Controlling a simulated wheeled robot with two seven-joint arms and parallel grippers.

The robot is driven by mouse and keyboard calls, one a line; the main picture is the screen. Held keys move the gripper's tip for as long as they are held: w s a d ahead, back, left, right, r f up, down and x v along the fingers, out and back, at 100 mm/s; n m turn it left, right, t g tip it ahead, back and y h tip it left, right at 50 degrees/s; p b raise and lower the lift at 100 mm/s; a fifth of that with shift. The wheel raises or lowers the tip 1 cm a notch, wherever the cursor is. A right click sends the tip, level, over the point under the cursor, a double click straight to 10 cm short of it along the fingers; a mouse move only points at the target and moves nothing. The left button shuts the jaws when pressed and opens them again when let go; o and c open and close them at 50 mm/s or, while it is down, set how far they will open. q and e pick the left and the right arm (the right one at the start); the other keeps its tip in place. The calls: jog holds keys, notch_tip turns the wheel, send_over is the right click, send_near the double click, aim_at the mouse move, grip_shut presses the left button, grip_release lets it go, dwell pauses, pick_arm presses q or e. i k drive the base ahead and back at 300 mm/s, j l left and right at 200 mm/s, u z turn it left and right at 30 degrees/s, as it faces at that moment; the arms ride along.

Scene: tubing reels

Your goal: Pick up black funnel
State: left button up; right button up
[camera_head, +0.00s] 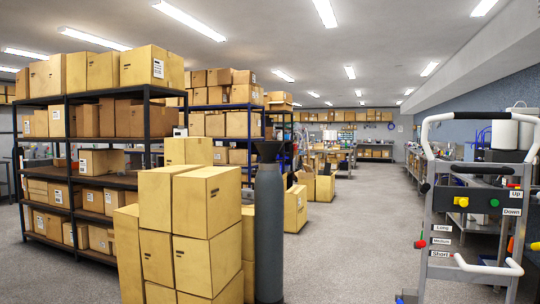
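A black funnel (268,151) shows near the middle of the head view, wide end up. It appears to sit on top of a tall dark grey cylinder (269,235) that stands on the floor beside stacked cardboard boxes. The funnel's lower tip is small and dark, and I cannot tell how it meets the cylinder. Neither of my grippers is in view.
A stack of cardboard boxes (205,195) stands just left of the cylinder. Shelves (107,181) full of boxes fill the left. A grey wheeled cart (443,246) with a white handle stands at the right. The floor (350,245) between cylinder and cart is clear.

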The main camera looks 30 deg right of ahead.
aim_at(269, 151)
jog(key=i+l, duration=2.1)
jog(key=i, duration=0.15)
jog(key=i+l+u, duration=0.1)
jog(key=i+l, duration=0.45)
jog(key=i, duration=0.15)
jog(key=i+l, duration=0.2)
jog(key=l, duration=0.2)
jog(key=i+l, duration=0.25)
jog(key=l, duration=0.15)
jog(key=i+l, duration=0.2)
jog(key=l, duration=0.2)
jog(key=i+l, duration=0.25)
jog(key=l, duration=0.15)
jog(key=i+l, duration=0.1)
jog(key=l, duration=1.05)
jog(key=l+u, duration=0.1)
jog(key=l, duration=1.05)
jog(key=k+l, duration=0.1)
jog(key=l, duration=0.35)
jog(key=k+l, duration=0.1)
jog(key=l, duration=0.8)
jog(key=k+l, duration=0.15)
jog(key=l, duration=0.3)
jog(key=k+l, duration=0.1)
jog(key=l, duration=0.35)
